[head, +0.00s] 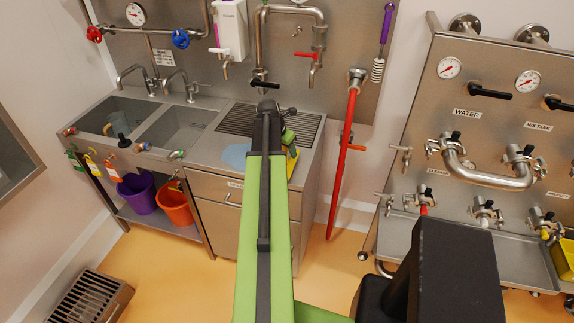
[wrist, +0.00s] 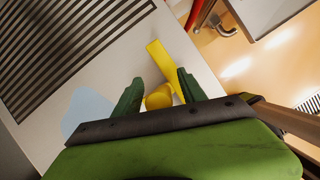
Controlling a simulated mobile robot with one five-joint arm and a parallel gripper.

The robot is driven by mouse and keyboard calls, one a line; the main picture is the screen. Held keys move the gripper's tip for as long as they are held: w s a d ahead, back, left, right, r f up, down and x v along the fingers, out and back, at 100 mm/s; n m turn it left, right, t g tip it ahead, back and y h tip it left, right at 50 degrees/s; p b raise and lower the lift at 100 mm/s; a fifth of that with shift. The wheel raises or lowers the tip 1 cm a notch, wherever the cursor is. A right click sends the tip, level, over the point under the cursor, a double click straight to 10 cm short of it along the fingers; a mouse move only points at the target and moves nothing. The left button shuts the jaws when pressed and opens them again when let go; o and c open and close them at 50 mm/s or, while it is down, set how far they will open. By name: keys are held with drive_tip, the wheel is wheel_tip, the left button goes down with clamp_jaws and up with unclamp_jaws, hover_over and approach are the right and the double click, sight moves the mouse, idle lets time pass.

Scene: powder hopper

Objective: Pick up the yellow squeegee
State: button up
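The yellow squeegee (wrist: 162,62) lies on the grey counter near its right edge in the wrist view. A long flat yellow bar and a rounded yellow end show. My gripper (wrist: 160,76) is open, with its two dark green fingers apart and the rounded yellow part between them. I cannot tell whether either finger touches it. The gripper body hides the squeegee's near part. In the head view, a bit of the yellow squeegee (head: 292,163) shows right of my arm, which covers the rest.
A slotted drain grate (wrist: 62,45) and a light blue flat patch (wrist: 86,112) are on the counter left of the squeegee. The sinks (head: 178,127) are further left. A red pipe (head: 344,160) stands to the right. Orange floor lies beyond the counter edge.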

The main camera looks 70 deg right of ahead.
clamp_jaws()
drive_tip(key=shift+r, duration=0.1)
idle(0.3)
drive_tip(key=s+a+r+p, duration=0.7)
drive_tip(key=s+r+p, duration=0.1)
drive_tip(key=r+p, duration=0.2)
drive_tip(key=shift+s+a+r+p, duration=0.35)
drive_tip(key=shift+a+r+p, duration=0.05)
drive_tip(key=shift+p, duration=0.1)
